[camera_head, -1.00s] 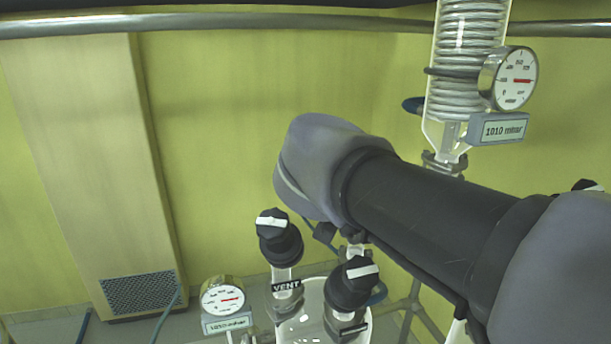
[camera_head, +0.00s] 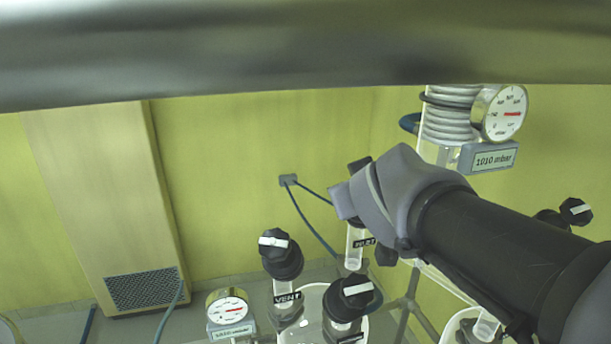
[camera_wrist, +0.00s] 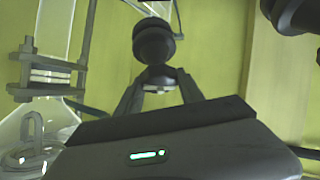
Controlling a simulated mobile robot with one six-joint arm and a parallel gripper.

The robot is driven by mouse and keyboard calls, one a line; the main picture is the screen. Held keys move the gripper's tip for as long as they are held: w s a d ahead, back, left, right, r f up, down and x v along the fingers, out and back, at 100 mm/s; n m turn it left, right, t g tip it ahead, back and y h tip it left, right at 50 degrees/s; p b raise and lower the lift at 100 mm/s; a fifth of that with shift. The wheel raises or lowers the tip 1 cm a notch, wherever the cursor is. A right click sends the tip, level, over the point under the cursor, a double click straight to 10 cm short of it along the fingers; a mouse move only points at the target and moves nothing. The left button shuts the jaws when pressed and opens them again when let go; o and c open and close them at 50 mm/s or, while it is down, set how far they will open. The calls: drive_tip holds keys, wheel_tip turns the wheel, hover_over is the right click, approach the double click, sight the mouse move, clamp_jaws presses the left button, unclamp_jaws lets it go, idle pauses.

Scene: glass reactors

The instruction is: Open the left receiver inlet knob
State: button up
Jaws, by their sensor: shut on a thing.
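My gripper (camera_wrist: 160,90) is shut on a black valve knob (camera_wrist: 153,42) in the wrist view, with one finger on each side of its near end. A small pale mark shows between the fingers. In the head view my wrist hides most of this knob; a glass neck (camera_head: 355,238) with a small black label, too unclear to read surely, shows below it. Two other black knobs with white bars stand in front on glass necks: one (camera_head: 274,250) above a VENT label, and one (camera_head: 350,292) at its right. Which knob is the inlet cannot be told from the labels.
A round gauge (camera_head: 227,306) stands left of the knobs. A glass coil condenser (camera_head: 452,125) with a 1010 mbar gauge (camera_head: 499,112) is above my arm. Another black knob (camera_head: 575,212) is at right. A blurred metal bar (camera_head: 300,55) crosses the top.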

idle(0.3)
drive_tip(key=o, duration=1.4)
drive_tip(key=p+v, duration=0.1)
drive_tip(key=v, duration=1.6)
drive_tip(key=shift+s, duration=0.2)
